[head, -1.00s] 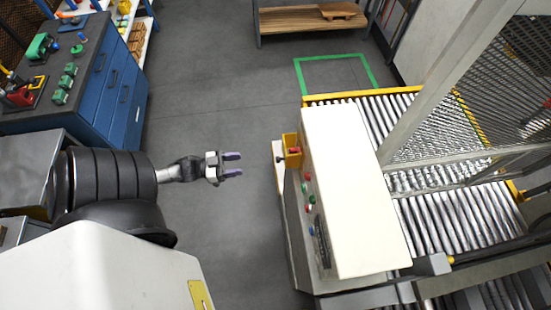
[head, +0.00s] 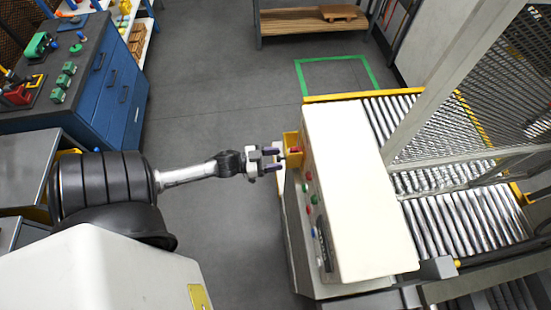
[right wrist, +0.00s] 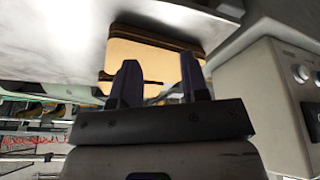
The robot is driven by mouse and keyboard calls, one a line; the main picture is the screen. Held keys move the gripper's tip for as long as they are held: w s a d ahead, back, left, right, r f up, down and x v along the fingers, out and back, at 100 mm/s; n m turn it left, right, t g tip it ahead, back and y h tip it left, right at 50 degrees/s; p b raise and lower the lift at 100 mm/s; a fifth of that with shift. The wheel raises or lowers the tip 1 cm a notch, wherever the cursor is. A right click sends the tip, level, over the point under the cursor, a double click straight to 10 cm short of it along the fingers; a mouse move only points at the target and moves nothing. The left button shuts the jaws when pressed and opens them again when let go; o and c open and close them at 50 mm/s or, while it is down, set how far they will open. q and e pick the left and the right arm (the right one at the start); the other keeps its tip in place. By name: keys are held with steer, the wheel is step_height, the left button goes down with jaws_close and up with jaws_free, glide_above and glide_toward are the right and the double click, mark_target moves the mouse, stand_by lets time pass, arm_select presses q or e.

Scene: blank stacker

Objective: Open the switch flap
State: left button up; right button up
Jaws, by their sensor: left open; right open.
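The switch flap (head: 291,141) is a small yellow plate with a red part (head: 295,150) beside it, on the left side of the white-topped control cabinet (head: 345,200). My left gripper (head: 279,160) is open. Its purple-grey fingertips are just left of the flap's lower part. I cannot tell whether they touch it. The flap's exact angle is too small to tell. My right gripper (right wrist: 160,72) shows only in the right wrist view, open, with nothing visible between its fingers. A tan panel with a dark edge (right wrist: 155,50) is behind its fingers.
Coloured buttons (head: 308,188) run along the cabinet's left side. Roller conveyors (head: 460,215) and a mesh guard (head: 490,80) stand to the right. A blue workbench (head: 115,95) is at the upper left. The grey floor (head: 215,110) between is clear.

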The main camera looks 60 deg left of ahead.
arm_select(q)
steer(key=shift+w, duration=0.2)
steer(key=shift+c, duration=0.3)
jaws_close()
